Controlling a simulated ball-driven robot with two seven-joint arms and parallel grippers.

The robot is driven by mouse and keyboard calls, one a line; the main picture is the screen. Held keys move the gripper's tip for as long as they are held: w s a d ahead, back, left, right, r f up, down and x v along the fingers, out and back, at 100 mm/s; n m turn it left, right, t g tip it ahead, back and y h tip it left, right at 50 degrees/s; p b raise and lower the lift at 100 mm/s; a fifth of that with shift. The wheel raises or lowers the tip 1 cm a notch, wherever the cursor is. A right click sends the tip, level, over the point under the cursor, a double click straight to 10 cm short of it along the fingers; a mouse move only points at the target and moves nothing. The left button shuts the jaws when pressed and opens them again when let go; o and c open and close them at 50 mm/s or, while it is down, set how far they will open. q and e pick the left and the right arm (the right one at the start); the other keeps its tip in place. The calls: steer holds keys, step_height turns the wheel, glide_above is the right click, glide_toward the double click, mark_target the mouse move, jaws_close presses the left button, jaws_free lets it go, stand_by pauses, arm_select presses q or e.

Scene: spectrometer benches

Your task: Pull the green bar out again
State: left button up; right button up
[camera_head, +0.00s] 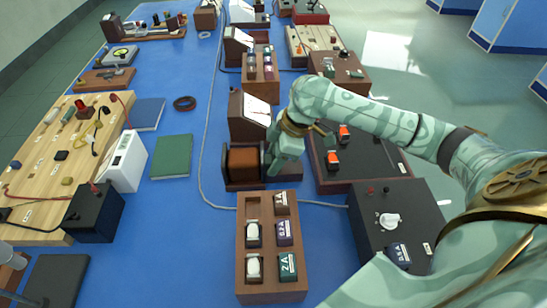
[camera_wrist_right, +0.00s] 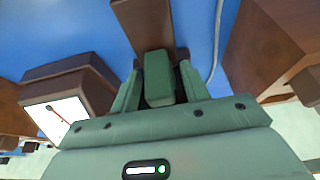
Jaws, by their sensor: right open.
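My right gripper (camera_head: 287,152) is at the right side of a dark wooden holder with a brown block (camera_head: 243,161), on the blue bench. In the right wrist view, a green bar (camera_wrist_right: 158,77) lies between the two fingers of my open right gripper (camera_wrist_right: 160,88). Its far end meets a brown wooden piece (camera_wrist_right: 146,22). The fingers flank the bar; I cannot tell whether they touch it. In the head view the bar is hidden by the gripper and arm. My left gripper is not in view.
A meter box with a slanted white dial (camera_head: 256,111) stands just behind the holder. A wooden tray (camera_head: 271,209) with labelled blocks is in front. A dark panel with orange switches (camera_head: 365,165) lies under my right arm.

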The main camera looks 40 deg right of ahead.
mark_target(289, 166)
jaws_close()
steer(key=s+d+p, duration=0.1)
steer(key=d+p, duration=0.1)
steer(key=d, duration=0.1)
steer(key=s+d, duration=0.1)
steer(key=shift+s+d+r+p, duration=0.15)
steer(key=shift+s+p, duration=0.2)
steer(key=shift+p, duration=0.05)
steer(key=shift+w, duration=0.1)
steer(key=shift+c, duration=0.6)
jaws_free()
steer(key=shift+o, duration=0.6)
